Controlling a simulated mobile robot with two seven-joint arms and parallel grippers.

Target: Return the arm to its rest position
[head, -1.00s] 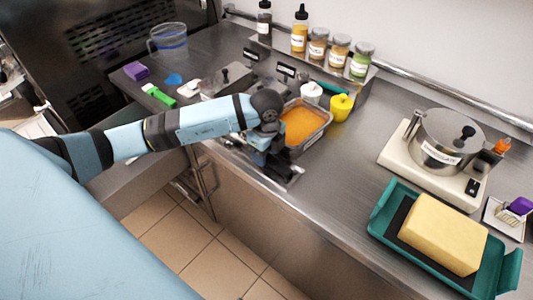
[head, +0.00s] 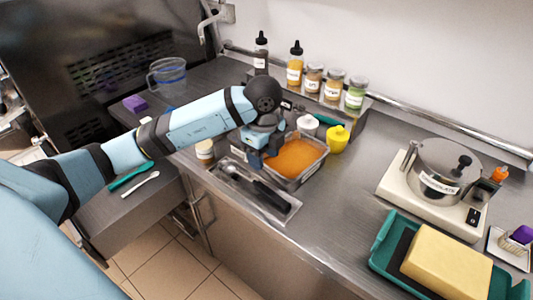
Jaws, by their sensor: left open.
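My left arm comes in from the left and reaches over the steel counter. My left gripper (head: 262,152) points down beside the left side of a clear tub of orange contents (head: 297,158), partly overlapping it in the picture. The gripper is open, and I see nothing held in it. Its fingertips are small and partly hidden by the wrist. My right gripper is not in view.
A steel tray (head: 286,216) with a dark-handled utensil (head: 258,190) lies in front of the tub.

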